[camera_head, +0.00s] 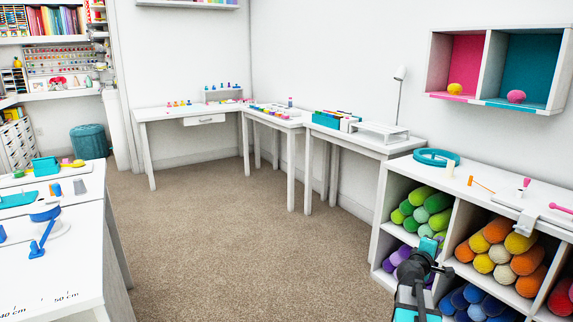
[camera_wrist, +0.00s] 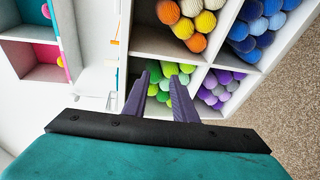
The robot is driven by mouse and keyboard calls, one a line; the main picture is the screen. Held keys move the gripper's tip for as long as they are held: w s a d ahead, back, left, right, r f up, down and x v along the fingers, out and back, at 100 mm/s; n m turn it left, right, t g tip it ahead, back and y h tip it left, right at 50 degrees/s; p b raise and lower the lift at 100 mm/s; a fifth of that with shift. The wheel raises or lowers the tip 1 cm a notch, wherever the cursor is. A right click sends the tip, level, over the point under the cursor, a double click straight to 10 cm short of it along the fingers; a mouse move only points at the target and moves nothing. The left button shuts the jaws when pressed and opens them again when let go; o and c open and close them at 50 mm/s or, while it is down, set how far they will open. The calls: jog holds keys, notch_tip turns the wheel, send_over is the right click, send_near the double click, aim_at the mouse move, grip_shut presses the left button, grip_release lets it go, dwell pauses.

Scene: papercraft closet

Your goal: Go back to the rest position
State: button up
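My gripper (camera_wrist: 160,78) shows in the wrist view with its two dark fingers apart and nothing between them. Behind the fingers is the cubby shelf (camera_wrist: 148,40) with rolls in it, apart from the fingers as far as I can tell. In the head view my arm is at the lower right, in front of the same white cubby shelf (camera_head: 462,216). The fingertips are hard to make out there. Green rolls (camera_head: 423,206) and orange and yellow rolls (camera_head: 497,232) lie in its compartments. Purple and blue rolls are partly hidden by my arm.
White desks (camera_head: 358,138) with small craft items line the back wall. A white table (camera_head: 85,225) stands at the left. The brown carpet (camera_head: 235,235) between is clear. A wall box (camera_head: 485,65) hangs at the upper right. A teal bin (camera_head: 87,142) stands at the back left.

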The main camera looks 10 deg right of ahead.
jog(key=w+a+f+y+p, duration=0.35)
jog(key=a+f+p, duration=0.6)
jog(key=a, duration=0.65)
jog(key=s+a+f+g+y+p, duration=0.35)
jog(key=s+a+f, duration=0.25)
jog(key=a+f, duration=0.5)
jog(key=s+a+f+m+g+y+p, duration=0.3)
jog(key=s+a, duration=0.9)
jog(key=s, duration=0.4)
jog(key=s+a+f+m+g+y+p, duration=0.3)
jog(key=s+a+f+g+p, duration=0.2)
jog(key=s+a, duration=0.8)
jog(key=s+g, duration=0.2)
jog(key=s, duration=0.1)
jog(key=shift+s+a+m+y, duration=0.25)
jog(key=shift+a+m+y, duration=0.05)
jog(key=shift+y, duration=0.1)
jog(key=shift+d, duration=0.15)
